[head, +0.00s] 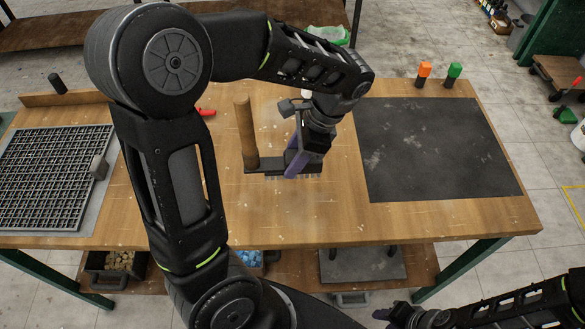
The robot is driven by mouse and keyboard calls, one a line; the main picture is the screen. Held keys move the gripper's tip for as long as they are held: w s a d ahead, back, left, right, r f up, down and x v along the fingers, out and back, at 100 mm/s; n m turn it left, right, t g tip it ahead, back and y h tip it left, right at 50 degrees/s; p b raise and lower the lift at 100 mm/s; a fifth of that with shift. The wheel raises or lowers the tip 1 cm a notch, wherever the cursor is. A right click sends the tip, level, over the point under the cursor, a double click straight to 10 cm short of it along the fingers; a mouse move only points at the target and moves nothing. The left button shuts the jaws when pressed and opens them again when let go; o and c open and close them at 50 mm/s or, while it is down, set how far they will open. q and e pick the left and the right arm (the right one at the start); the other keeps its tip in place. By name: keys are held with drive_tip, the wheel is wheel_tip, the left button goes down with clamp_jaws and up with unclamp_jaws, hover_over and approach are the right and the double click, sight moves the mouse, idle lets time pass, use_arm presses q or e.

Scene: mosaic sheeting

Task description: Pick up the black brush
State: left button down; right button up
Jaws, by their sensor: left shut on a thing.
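The black brush (265,165) is over the middle of the wooden table, with a dark flat head, pale bristles below and an upright wooden handle (245,130). My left gripper (297,165), with purple fingers, is shut on the right part of the brush head. The fingers hide part of the head. Whether the bristles touch the table top cannot be told. My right gripper (395,315) shows only partly at the bottom edge, away from the table top; its jaws are not clear.
A dark mat (435,150) covers the table's right side. Orange (424,72) and green (454,73) markers stand at the back right. A red item (206,112) lies behind my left arm.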

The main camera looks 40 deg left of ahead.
sight(286, 156)
use_arm(q)
wheel_tip(286, 156, up, 5)
idle(0.8)
